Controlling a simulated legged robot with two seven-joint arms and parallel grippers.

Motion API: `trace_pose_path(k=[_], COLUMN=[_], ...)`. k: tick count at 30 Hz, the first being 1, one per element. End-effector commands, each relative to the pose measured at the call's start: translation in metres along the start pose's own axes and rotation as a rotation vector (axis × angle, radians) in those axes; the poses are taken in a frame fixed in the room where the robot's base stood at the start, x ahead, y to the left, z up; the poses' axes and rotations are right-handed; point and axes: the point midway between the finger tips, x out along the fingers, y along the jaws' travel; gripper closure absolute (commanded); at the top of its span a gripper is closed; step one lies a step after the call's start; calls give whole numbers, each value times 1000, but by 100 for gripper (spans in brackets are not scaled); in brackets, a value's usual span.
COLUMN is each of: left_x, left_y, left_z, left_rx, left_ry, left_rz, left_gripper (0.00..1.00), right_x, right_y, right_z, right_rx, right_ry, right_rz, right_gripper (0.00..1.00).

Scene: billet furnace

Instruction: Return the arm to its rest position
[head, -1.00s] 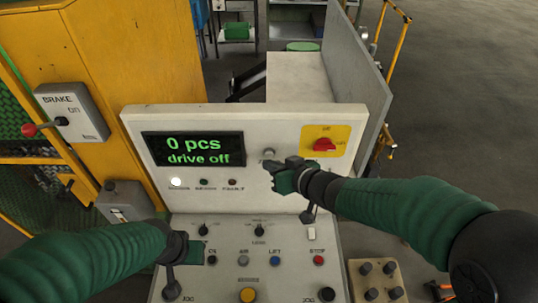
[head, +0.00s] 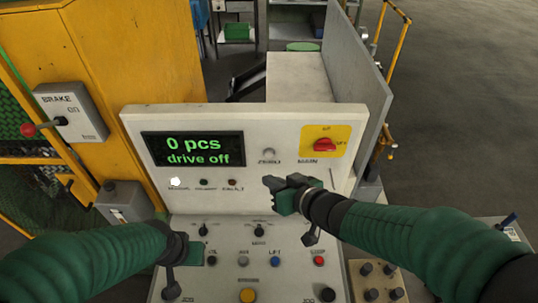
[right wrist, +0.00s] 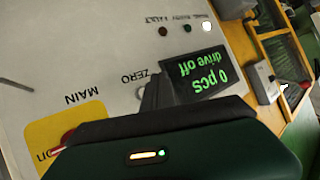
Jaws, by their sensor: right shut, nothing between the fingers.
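My right gripper (head: 272,185) is shut and empty. It hangs in front of the control panel (head: 225,120), below the ZERO button (head: 268,155) and the red MAIN switch (head: 324,145). In the right wrist view its dark fingers (right wrist: 155,95) are together, near the ZERO label and beside the display. My left arm (head: 90,262) comes in from the left, and its end (head: 190,249) lies over the left of the lower console. I cannot make out the left fingers.
The display (head: 193,148) reads "0 pcs, drive off". A BRAKE box (head: 70,112) with a red-knobbed lever is at the left. Knobs and buttons, including the yellow one (head: 247,295), cover the lower console. A grey side plate (head: 360,80) stands behind right. Open floor lies at the right.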

Motion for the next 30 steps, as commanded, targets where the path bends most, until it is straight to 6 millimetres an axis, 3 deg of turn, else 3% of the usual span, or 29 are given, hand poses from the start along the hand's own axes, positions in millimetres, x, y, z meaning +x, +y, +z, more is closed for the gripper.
trace_pose_path(k=[17, 20, 23, 27, 30], left_x=[4, 18, 38, 65, 84], left_y=[0, 0, 0, 0, 0], left_z=[1, 4, 9, 15, 20], left_rx=[0, 0, 0, 0, 0], left_ry=[0, 0, 0, 0, 0], left_rz=[0, 0, 0, 0, 0], left_gripper=[64, 64, 64, 64, 64], right_x=[1, 2, -3, -24, -43], right_y=[7, 34, 75, 123, 142], right_z=[7, 30, 72, 144, 201], right_rx=[1, 11, 33, 89, 150], right_ry=[-9, -46, -129, -299, -443], right_rz=[22, 106, 238, 405, 482], right_gripper=[100, 100, 100, 100, 100])
